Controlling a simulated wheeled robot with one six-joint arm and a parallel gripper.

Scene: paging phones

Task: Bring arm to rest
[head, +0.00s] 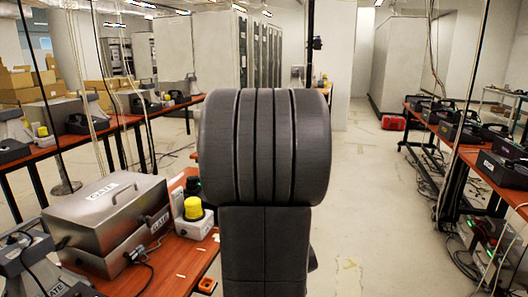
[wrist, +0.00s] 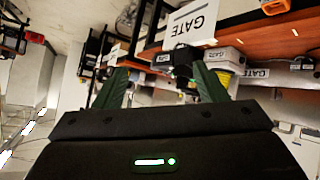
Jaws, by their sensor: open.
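My arm stands folded up in the middle of the head view, its dark grey links blocking the scene behind. My gripper is hidden there. In the wrist view my gripper (wrist: 161,84) shows two dark green fingers spread wide apart. No object is held between them. The wrist picture is upside down. Beyond the fingers are a wooden bench top and a sign reading GATE, apart from the fingers as far as I can tell.
A red-brown bench on the left holds a metal GATE case (head: 107,213) and a device with a yellow cap (head: 194,209). Another bench (head: 460,146) with black devices runs along the right. Thin poles and cables stand near both. The floor aisle (head: 362,200) right of centre is clear.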

